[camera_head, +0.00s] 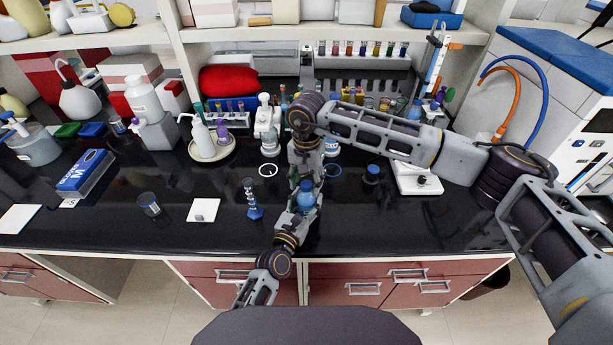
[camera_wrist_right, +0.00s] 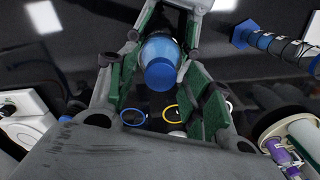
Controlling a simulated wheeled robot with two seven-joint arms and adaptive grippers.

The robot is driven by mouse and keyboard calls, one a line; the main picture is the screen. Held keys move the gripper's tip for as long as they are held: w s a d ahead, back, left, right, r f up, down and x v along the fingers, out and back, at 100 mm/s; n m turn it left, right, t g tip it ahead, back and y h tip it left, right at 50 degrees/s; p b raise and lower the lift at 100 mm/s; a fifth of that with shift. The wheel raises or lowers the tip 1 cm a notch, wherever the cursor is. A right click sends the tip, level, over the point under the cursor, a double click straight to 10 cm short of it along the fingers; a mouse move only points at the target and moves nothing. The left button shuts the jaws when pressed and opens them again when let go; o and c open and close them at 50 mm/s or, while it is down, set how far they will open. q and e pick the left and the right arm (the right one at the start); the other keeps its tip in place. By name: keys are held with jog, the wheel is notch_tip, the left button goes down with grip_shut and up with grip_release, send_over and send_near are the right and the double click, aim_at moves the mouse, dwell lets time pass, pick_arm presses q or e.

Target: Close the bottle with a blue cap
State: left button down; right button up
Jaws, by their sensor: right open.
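The bottle (camera_head: 306,204) stands upright near the front of the black bench, with the blue cap (camera_wrist_right: 161,77) at its mouth. Whether the cap is fully seated cannot be told. My left gripper (camera_head: 303,212) comes in low from the front, its fingers on both sides of the bottle body and appearing closed on it. It also shows at the top of the right wrist view. My right gripper (camera_head: 306,176) reaches down from above, open, with its green-padded fingers (camera_wrist_right: 160,88) on either side of the cap and apart from it. The arms partly hide the bottle in the head view.
A blue stand-like cylinder (camera_head: 251,200) is left of the bottle. A blue ring (camera_head: 332,171), a small dark blue-capped container (camera_head: 373,172) and a white balance (camera_head: 418,182) are to the right. A white card (camera_head: 203,210) lies to the left. The front right bench is clear.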

grip_shut()
dwell(0.4)
